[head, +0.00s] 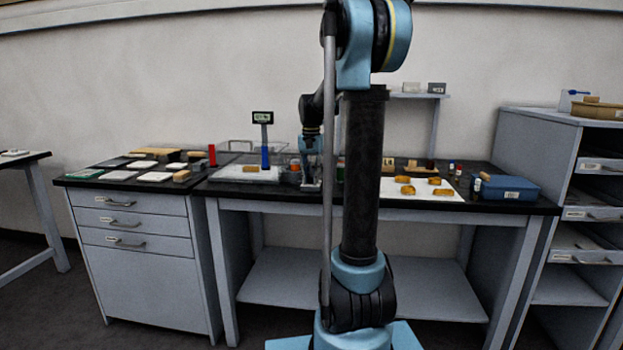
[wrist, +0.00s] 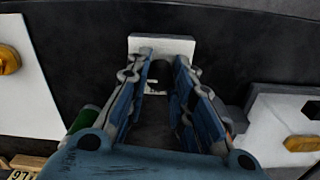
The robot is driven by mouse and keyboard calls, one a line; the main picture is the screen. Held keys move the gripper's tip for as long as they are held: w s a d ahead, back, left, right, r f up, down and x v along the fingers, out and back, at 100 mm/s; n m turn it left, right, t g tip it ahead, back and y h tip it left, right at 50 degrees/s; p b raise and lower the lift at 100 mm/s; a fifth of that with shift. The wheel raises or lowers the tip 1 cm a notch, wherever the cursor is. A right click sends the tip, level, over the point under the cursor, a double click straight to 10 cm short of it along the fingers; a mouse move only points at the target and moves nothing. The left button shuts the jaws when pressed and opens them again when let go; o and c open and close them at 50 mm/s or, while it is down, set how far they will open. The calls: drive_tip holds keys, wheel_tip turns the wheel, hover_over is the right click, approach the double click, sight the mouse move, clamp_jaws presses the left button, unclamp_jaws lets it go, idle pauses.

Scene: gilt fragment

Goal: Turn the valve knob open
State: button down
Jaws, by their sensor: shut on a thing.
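The valve knob (wrist: 158,72) is a dark round piece on a small white mount (wrist: 160,46), seen at the top middle of the wrist view. My gripper (wrist: 166,66) has its two blue fingers on either side of the knob and is shut on it. The fingers hide part of the knob, so its turn angle is hard to read. In the head view my gripper (head: 311,184) points down at the dark worktop, left of my arm column. The knob is too small to make out there.
A white board (head: 425,189) with several amber pieces lies to the right, with a blue box (head: 507,188) beyond it. A scale (head: 246,173) with a raised display stands to the left. In the wrist view, a green cylinder (wrist: 85,118) is close beside the left finger.

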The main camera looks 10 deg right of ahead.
sight(311, 177)
drive_tip(key=c, duration=1.4)
unclamp_jaws()
drive_tip(key=shift+o, duration=0.2)
wheel_tip(311, 177, up, 12)
drive_tip(key=s+f+n, duration=0.1)
drive_tip(key=s+f, duration=0.3)
drive_tip(key=s, duration=0.3)
drive_tip(key=s+f+n+t, duration=0.1)
drive_tip(key=s+f, duration=0.2)
drive_tip(key=s, duration=0.3)
drive_tip(key=s+f+n, duration=0.1)
drive_tip(key=s+f, duration=0.3)
drive_tip(key=s, duration=0.3)
drive_tip(key=s+f+n+t, duration=0.1)
drive_tip(key=s+f+n, duration=0.1)
drive_tip(key=s+f, duration=1.2)
wheel_tip(311, 177, down, 2)
drive_tip(key=shift+s+d+f+n, duration=0.1)
drive_tip(key=shift+s+d+n, duration=0.05)
drive_tip(key=shift+s+n, duration=0.25)
